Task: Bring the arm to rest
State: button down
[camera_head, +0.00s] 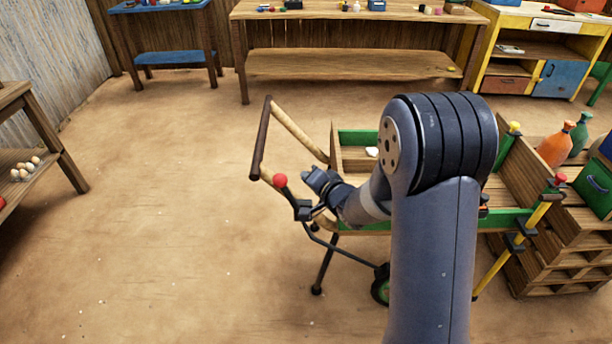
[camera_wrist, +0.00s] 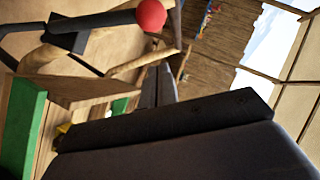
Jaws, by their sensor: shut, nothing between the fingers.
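My arm stands in the middle right of the head view, with its elbow raised and its forearm folded down to the left. My gripper (camera_head: 314,178) is at the end of the forearm, over the handle end of a wooden handcart (camera_head: 353,137). It is partly covered by my own arm. In the wrist view the fingers of my gripper (camera_wrist: 157,87) are together and hold nothing. A red knob (camera_head: 280,181) on a dark lever is just left of the gripper; it also shows in the wrist view (camera_wrist: 151,15). I cannot tell whether the gripper touches the handle.
The cart's handle bar (camera_head: 261,138) rises behind the knob. A long wooden table (camera_head: 350,64) stands at the back, and a shelf with eggs (camera_head: 25,168) is at the left. Orange and green bottles (camera_head: 556,149) stand at the right. The floor at left is clear.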

jog(key=v, duration=0.7)
jog(key=shift+s+d, duration=0.25)
jog(key=shift+s, duration=0.05)
